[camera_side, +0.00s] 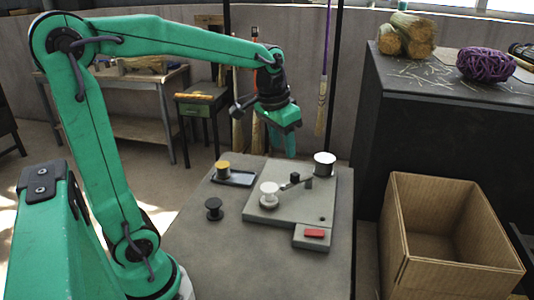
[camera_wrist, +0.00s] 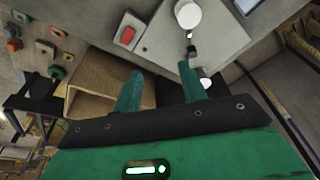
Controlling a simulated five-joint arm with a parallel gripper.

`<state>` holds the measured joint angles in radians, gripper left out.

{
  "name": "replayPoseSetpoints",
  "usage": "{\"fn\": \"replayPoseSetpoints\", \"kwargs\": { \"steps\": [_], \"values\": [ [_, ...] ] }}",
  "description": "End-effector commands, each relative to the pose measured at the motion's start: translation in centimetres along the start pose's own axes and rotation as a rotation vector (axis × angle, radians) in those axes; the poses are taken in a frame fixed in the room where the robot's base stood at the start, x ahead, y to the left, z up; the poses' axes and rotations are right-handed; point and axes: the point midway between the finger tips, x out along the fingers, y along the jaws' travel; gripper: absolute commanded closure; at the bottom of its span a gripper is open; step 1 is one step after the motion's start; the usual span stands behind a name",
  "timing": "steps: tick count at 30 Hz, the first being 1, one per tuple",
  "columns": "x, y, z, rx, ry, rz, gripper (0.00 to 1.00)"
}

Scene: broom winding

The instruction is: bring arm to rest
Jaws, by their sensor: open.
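My gripper (camera_side: 281,148) is open and empty. It hangs above the back of the grey work table (camera_side: 285,270), clear of everything on it. In the wrist view its two green fingers (camera_wrist: 160,74) stand apart with nothing between them. Below is a light grey plate (camera_side: 268,212) with a white spool (camera_side: 269,190), a black knob (camera_side: 295,178) and a white-topped dark cylinder (camera_side: 324,160). A red switch (camera_side: 314,233) sits on its front block. The switch also shows in the wrist view (camera_wrist: 127,35).
An orange-topped spool (camera_side: 223,168) stands at a dark tray (camera_side: 240,179); a black spool (camera_side: 214,206) stands in front. An open cardboard box (camera_side: 440,267) is at right. A black cabinet (camera_side: 410,130) behind it bears straw bundles (camera_side: 412,32) and purple twine (camera_side: 485,64).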

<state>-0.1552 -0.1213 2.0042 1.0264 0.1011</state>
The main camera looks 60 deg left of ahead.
Motion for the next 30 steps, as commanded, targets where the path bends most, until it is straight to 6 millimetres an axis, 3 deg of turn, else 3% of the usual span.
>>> {"fn": "replayPoseSetpoints", "kwargs": {
  "steps": [10,21,30],
  "values": [
    [-2.5,2.6,5.9,0.022,0.113,0.010,0.58],
    [-2.9,4.4,11.9,0.040,0.222,0.032,0.58],
    [-2.4,4.9,13.9,0.046,0.261,0.042,0.58]
  ]
}}
